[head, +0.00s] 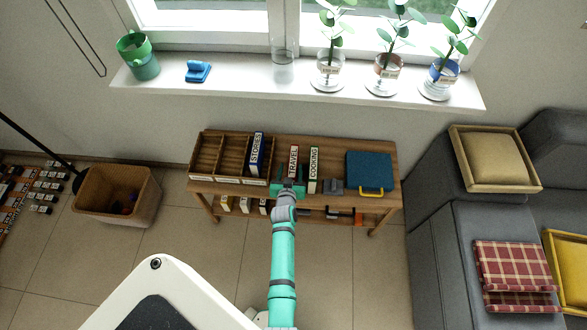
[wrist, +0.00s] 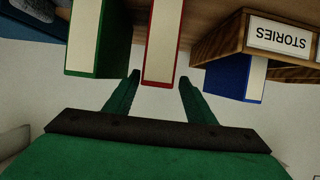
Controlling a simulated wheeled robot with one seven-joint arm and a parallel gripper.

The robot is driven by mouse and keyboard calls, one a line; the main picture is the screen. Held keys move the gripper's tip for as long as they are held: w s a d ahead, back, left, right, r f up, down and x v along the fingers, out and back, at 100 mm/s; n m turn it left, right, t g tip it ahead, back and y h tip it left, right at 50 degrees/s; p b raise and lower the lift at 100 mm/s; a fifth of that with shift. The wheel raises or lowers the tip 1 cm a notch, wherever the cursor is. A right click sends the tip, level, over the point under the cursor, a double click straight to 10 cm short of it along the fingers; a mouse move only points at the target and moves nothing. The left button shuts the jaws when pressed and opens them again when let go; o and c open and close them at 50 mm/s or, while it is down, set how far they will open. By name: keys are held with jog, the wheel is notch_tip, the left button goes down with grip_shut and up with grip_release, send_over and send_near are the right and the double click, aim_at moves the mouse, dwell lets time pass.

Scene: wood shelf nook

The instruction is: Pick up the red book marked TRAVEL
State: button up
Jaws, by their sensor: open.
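The red book marked TRAVEL (head: 293,161) stands upright on the wooden shelf top in the head view, between the slotted wooden rack and the green COOKING book. In the wrist view, which looks upside down, the red book (wrist: 163,45) shows its cream page edges and red covers. My gripper (wrist: 160,82) is open, with one finger on each side of the red book's near end. A gap shows between each finger and the book. In the head view my gripper (head: 289,186) is at the shelf's front edge, hiding the book's lower part.
The green COOKING book (head: 314,166) stands close on the right; it also shows in the wrist view (wrist: 98,40). A blue case (head: 369,171) lies at the right end. More books are on the lower shelf.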

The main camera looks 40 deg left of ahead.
aim_at(293, 163)
jog(key=shift+d+x, duration=0.1)
jog(key=shift+x, duration=1.05)
jog(key=shift+d+x, duration=0.15)
jog(key=shift+x, duration=1)
jog(key=shift+w+r, duration=0.1)
jog(key=shift+w, duration=0.1)
grip_shut()
